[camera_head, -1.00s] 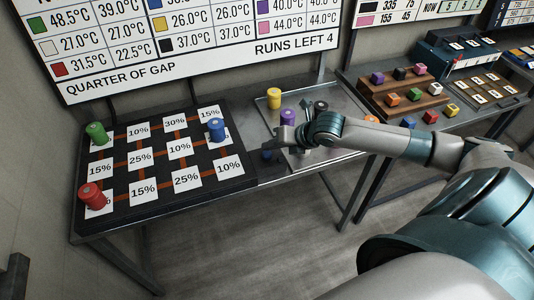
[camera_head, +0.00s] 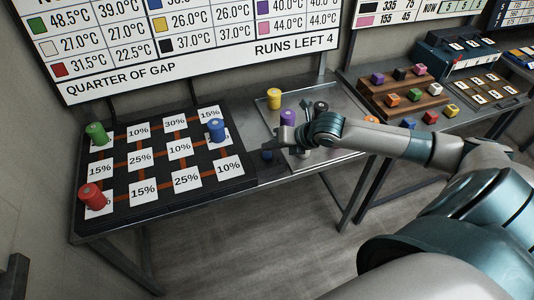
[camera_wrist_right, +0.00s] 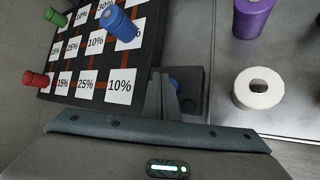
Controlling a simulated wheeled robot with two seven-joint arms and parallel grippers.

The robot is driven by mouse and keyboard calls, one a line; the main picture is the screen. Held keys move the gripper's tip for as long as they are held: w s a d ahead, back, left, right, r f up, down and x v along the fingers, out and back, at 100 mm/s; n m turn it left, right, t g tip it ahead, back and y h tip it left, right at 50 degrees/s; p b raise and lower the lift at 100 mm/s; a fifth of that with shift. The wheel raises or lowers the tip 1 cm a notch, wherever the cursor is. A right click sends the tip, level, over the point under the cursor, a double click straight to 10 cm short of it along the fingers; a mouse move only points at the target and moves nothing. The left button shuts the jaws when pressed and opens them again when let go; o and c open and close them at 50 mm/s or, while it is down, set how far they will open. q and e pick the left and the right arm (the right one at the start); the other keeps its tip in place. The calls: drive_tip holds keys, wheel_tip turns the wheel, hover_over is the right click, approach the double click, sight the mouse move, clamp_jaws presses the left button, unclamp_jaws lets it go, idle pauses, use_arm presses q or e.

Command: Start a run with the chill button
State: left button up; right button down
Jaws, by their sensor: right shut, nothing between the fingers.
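My left gripper is not in view.
The black board (camera_head: 125,211) with percent cards carries green (camera_head: 96,134), red (camera_head: 92,196) and blue (camera_head: 216,130) cylinders. Yellow (camera_head: 274,98) and purple (camera_head: 287,117) cylinders stand on the metal tray beside it. A wall sign (camera_head: 200,60) reads "RUNS LEFT 4".

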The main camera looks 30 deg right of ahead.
sight(270, 156)
drive_tip(key=shift+f, duration=0.2)
idle(0.6)
drive_tip(key=shift+f, duration=0.25)
drive_tip(key=shift+f+b, duration=0.3)
drive_tip(key=shift+f, duration=0.2)
idle(0.9)
drive_tip(key=shift+r, duration=0.1)
drive_tip(key=shift+r+p, duration=0.85)
wheel_tip(270, 156, up, 5)
drive_tip(key=p, duration=0.4)
idle(0.3)
idle(0.5)
